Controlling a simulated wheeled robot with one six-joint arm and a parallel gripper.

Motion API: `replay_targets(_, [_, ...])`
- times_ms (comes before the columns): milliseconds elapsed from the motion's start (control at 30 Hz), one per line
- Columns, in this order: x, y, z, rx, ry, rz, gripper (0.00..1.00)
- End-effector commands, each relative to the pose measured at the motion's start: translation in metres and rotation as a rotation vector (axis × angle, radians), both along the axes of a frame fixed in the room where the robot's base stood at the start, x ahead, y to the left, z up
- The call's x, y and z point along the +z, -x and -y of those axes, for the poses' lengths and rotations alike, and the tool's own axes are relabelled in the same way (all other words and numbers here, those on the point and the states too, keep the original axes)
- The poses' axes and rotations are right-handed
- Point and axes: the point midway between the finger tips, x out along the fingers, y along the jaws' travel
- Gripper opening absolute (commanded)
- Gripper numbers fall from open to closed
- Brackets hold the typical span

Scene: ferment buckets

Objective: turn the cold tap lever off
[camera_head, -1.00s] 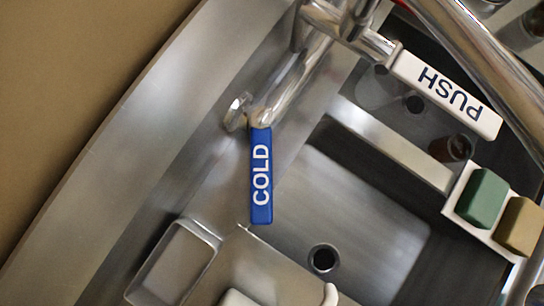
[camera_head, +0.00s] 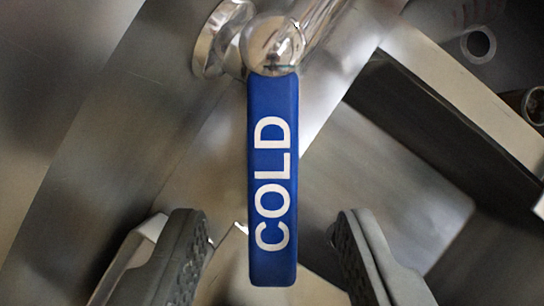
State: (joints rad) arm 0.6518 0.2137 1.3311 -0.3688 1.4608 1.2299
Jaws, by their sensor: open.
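The blue cold tap lever (camera_head: 272,190), marked COLD in white letters, fills the middle of the view. It hangs down the picture from a chrome tap body (camera_head: 272,44) at the top. My gripper (camera_head: 272,235) is open, with one dark ridged finger on each side of the lever's lower end. Gaps show between the lever and both fingers in the picture. I cannot tell whether the fingers are level with the lever in depth.
A steel sink basin (camera_head: 400,190) lies behind the lever. A steel divider or ledge (camera_head: 460,90) runs diagonally at the right, with a round metal ring (camera_head: 478,44) beyond it. A broad steel rim (camera_head: 90,130) slopes along the left.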

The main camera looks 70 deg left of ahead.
Motion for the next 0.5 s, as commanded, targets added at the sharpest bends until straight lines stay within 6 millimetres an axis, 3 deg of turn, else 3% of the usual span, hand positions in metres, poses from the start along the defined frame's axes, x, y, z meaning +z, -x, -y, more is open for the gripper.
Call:
replay_targets(200, [-0.019,0.003,0.008,0.0,0.0,-0.001,0.44])
replay_targets(500, [-0.024,0.003,0.01,0.0,0.0,0.0,0.44])
